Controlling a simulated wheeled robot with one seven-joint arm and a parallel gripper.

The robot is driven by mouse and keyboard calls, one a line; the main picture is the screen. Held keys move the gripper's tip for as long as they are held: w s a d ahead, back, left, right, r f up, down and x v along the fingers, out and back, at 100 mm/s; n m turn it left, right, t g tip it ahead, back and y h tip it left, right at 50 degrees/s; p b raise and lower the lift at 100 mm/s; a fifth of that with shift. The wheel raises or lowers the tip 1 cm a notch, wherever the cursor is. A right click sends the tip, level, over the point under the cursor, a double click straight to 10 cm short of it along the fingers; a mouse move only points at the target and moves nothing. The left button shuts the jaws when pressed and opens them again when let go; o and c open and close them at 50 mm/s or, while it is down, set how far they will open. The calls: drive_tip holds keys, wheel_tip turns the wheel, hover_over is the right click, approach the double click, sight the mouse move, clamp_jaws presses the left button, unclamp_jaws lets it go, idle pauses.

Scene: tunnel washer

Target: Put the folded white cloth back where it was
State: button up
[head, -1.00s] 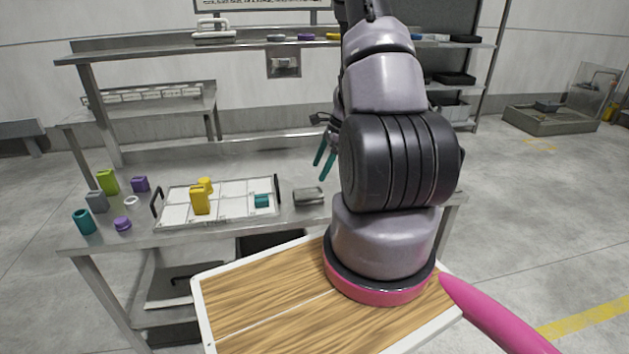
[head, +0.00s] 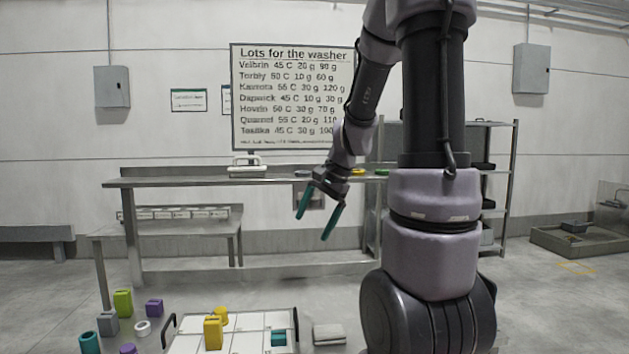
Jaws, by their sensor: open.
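A folded, light grey-white cloth (head: 328,333) lies flat on the steel table, just right of the tray, at the bottom of the head view. My gripper (head: 314,226) is open, its two teal fingers spread and pointing down-left with nothing between them. It hangs in the air, well above the cloth in the picture and in front of the back shelf. The cloth and gripper are clearly apart.
The partitioned tray (head: 296,324) holds yellow and teal pieces. Several coloured containers, including a green one (head: 123,303), stand left of it. The raised shelf (head: 200,183) carries a white handled object (head: 247,168). A lot board (head: 292,95) hangs behind.

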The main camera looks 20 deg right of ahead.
drive_tip(key=s+a+r+n+t, duration=0.1)
drive_tip(key=s+a+r+n, duration=0.2)
drive_tip(key=s+r, duration=0.3)
drive_tip(key=s+a+r+n+t+h, duration=0.1)
drive_tip(key=s+a+r+n+t, duration=0.1)
drive_tip(key=s+r+n, duration=0.3)
drive_tip(key=s+a+r, duration=0.1)
drive_tip(key=s+r, duration=0.1)
drive_tip(key=s, duration=0.2)
drive_tip(key=shift+a+t+h, duration=0.3)
drive_tip(key=shift+a, duration=0.05)
